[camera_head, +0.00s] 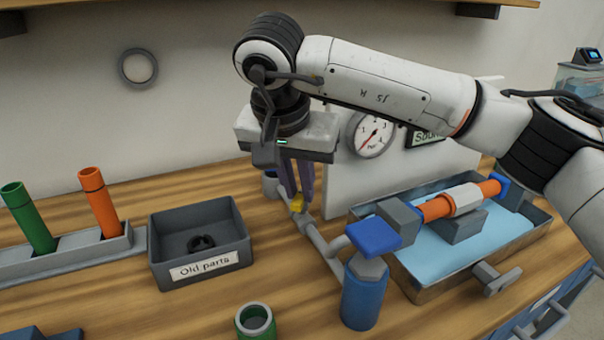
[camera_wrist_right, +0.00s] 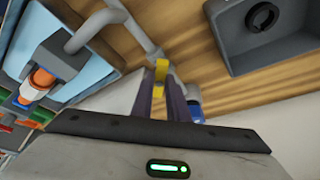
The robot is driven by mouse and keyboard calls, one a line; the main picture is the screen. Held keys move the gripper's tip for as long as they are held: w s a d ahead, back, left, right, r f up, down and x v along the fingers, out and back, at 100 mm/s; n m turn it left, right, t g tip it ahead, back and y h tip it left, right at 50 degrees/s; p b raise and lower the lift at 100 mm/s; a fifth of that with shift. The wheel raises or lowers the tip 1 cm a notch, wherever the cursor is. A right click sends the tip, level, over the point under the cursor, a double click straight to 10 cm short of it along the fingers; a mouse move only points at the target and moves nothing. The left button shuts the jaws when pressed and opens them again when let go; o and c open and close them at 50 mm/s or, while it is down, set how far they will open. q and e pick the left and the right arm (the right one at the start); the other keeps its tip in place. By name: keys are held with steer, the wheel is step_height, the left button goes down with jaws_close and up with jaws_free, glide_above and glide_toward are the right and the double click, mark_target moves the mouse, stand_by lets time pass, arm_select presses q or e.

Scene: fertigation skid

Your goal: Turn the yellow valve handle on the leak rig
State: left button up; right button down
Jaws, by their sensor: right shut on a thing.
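The yellow valve handle (camera_head: 298,203) is on a grey pipe (camera_head: 318,240) of the leak rig, left of the white gauge panel. My right gripper (camera_head: 297,190) comes down over it from above and is shut on it. In the right wrist view the yellow handle (camera_wrist_right: 161,70) shows at the tips of the purple fingers (camera_wrist_right: 163,90). The fingers hide part of the handle in both views. My left gripper is not in view.
A pressure gauge (camera_head: 373,134) stands behind the rig. A metal tray (camera_head: 416,290) with an orange pipe (camera_head: 436,208) is at right. A blue cylinder (camera_head: 363,296) stands in front. The "Old parts" bin (camera_head: 160,237) and a rack (camera_head: 98,257) are at left.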

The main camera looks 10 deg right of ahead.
steer(key=m, duration=0.1)
steer(key=m+p, duration=0.1)
steer(key=h+p, duration=0.1)
steer(key=shift+w+a+r+m+g, duration=0.2)
steer(key=shift+a+m+g, duration=0.1)
steer(key=shift+m, duration=0.1)
steer(key=m+p, duration=0.2)
steer(key=shift+w+m+g+h, duration=0.15)
steer(key=shift+m+g+h, duration=0.25)
steer(key=m+p, duration=0.1)
steer(key=m+g+p, duration=0.1)
steer(key=shift+w+a+m, duration=0.15)
steer(key=shift+w+m, duration=0.05)
steer(key=shift+m, duration=0.1)
steer(key=shift+f+m+p, duration=0.15)
steer(key=shift+m+p, duration=0.3)
steer(key=shift+m, duration=0.15)
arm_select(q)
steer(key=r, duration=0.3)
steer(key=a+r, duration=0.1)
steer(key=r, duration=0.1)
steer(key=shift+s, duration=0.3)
arm_select(e)
steer(key=shift+w+g, duration=0.1)
steer(key=shift+g, duration=0.2)
steer(key=c, duration=1.7)
jaws_free()
steer(key=shift+h, duration=0.3)
